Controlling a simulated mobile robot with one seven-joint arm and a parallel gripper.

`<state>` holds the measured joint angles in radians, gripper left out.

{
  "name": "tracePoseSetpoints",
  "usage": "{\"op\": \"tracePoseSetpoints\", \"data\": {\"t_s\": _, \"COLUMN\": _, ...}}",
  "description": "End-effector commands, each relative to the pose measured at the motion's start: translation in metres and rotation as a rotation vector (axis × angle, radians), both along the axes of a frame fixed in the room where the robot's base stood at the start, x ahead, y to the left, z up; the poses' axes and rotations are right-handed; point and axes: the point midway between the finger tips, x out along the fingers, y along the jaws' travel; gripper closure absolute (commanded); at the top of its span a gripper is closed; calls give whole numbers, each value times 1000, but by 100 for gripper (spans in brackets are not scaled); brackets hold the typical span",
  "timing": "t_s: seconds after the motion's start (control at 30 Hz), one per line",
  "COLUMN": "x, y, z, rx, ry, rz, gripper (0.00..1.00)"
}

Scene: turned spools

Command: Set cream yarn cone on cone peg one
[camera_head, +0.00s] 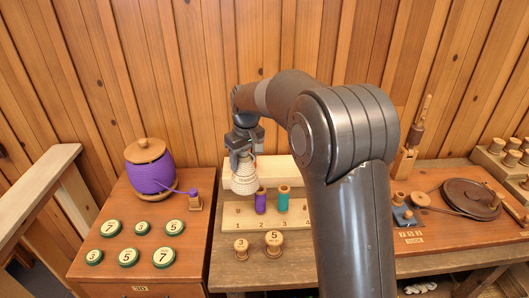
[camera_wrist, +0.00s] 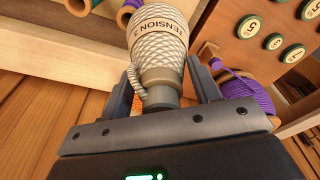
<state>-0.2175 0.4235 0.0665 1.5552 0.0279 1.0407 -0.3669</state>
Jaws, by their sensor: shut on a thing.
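The cream yarn cone (camera_head: 244,181) is held by my gripper (camera_head: 243,147), which is shut on its narrow neck. In the wrist view the cone (camera_wrist: 160,45) shows ribbed cream yarn, a loose strand and a "TENSION 3" band, between the jaws of my gripper (camera_wrist: 162,85). In the head view the cone hangs wide end down, slightly tilted, over the left end of the numbered peg board (camera_head: 268,223), near the mark 1. Cone peg one is hidden behind the cone. I cannot tell whether the cone touches it.
A purple spool (camera_head: 261,201) and a teal spool (camera_head: 283,198) stand on the board just right of the cone. Two wooden spools (camera_head: 273,243) stand in front. A purple yarn drum (camera_head: 150,170) and green-rimmed number discs (camera_head: 129,257) are on the left cabinet.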

Motion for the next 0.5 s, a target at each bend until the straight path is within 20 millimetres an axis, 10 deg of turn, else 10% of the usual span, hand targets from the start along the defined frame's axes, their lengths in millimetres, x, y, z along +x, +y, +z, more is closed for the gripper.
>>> {"op": "tracePoseSetpoints", "data": {"t_s": 0.5, "x": 1, "y": 31, "z": -32, "rx": -7, "ry": 6, "rz": 16, "gripper": 97}}
